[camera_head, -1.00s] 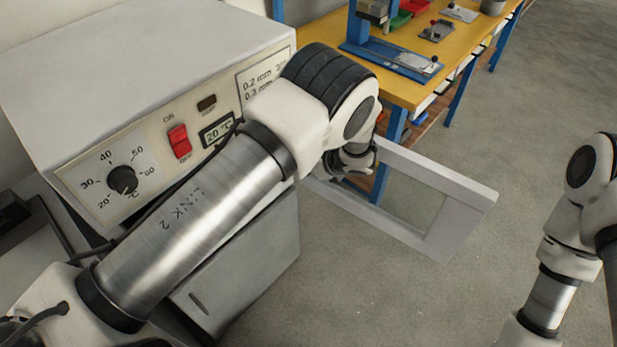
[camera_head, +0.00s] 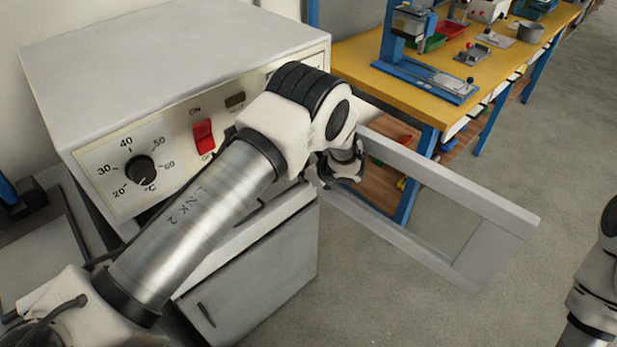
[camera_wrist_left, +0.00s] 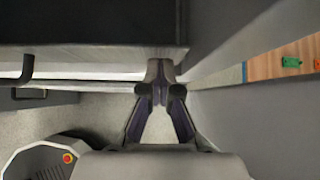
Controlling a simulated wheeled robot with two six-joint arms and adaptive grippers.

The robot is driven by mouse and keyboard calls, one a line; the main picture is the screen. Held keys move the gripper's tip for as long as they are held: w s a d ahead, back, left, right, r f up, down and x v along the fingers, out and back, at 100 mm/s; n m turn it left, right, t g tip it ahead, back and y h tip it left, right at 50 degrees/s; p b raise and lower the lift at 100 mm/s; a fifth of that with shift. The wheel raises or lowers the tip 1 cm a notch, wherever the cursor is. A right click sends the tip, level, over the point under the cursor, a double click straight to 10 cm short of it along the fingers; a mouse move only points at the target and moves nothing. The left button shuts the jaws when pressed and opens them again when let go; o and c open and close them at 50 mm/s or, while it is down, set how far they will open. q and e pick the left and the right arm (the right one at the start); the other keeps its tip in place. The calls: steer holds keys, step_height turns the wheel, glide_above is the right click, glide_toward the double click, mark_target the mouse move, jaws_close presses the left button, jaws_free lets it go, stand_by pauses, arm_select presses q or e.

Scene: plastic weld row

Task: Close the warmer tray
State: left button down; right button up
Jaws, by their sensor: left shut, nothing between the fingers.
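The warmer (camera_head: 180,50) is a pale box with a dial and a red switch, at the left in the head view. A grey, open rectangular frame, apparently its tray (camera_head: 490,250), sticks out from its right front, with floor visible through it. My left gripper (camera_head: 340,175) is beside the tray's inner end, partly hidden by my wrist. In the left wrist view the gripper (camera_wrist_left: 158,88) is shut and empty, between a dark overhang and a grey wall. I cannot tell whether it touches the tray. My right arm shows at the right edge; its gripper is out of view.
A grey cabinet (camera_head: 260,265) with a dark handle stands below the warmer. A yellow workbench (camera_head: 425,95) with blue legs and several tools stands behind the tray. The floor (camera_head: 400,315) in front is clear.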

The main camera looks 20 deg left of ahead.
arm_select(q)
steer(key=shift+a, duration=0.1)
steer(key=a+b, duration=0.1)
steer(key=w+a, duration=0.1)
steer(key=a, duration=0.1)
steer(key=shift+w+f+b, duration=0.1)
steer(key=shift+b, duration=0.3)
steer(key=shift+w+r, duration=0.1)
steer(key=shift+r, duration=0.2)
